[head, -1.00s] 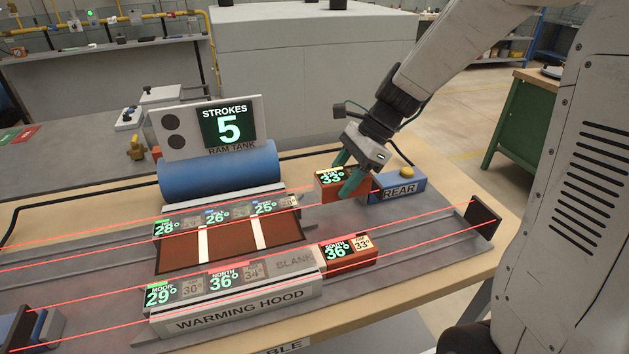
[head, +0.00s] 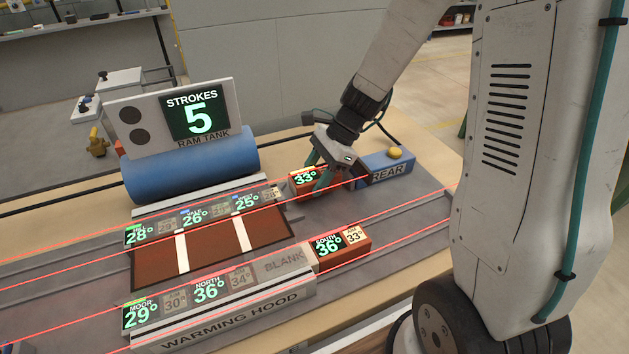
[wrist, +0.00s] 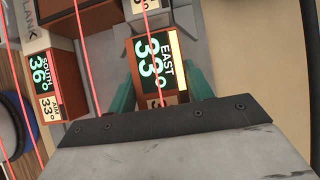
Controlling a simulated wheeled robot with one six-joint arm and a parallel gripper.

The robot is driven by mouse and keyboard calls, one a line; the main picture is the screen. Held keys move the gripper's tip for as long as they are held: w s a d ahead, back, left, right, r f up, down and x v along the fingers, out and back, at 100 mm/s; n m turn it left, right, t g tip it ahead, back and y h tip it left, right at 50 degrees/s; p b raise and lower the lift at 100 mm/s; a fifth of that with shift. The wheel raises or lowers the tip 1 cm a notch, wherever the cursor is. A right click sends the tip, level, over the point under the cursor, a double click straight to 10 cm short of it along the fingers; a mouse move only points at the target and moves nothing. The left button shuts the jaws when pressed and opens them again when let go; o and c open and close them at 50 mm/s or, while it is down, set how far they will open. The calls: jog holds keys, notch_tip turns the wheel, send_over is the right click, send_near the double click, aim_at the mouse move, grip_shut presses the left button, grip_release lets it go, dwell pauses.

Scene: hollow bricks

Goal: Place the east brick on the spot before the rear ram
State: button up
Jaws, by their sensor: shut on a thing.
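The east brick (wrist: 160,65) is reddish brown with a display reading EAST 33° in the wrist view. It also shows in the head view (head: 302,182). My gripper (head: 316,182) is shut on it, with green fingers on both sides, near the rear ram (head: 385,166). The rear ram is a blue block labelled REAR with a yellow button, just right of the brick. The brick's underside is hidden, so I cannot tell whether it touches the surface.
The south brick (head: 345,248) reads 36° at the right end of the warming hood (head: 230,318). The blue ram tank (head: 195,165) and strokes display (head: 195,110) reading 5 stand behind the rail. Red beams run along the tracks.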

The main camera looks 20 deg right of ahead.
jog(key=shift+f, duration=0.85)
jog(key=o, duration=1.5)
jog(key=shift+f, duration=0.15)
jog(key=shift+c, duration=0.2)
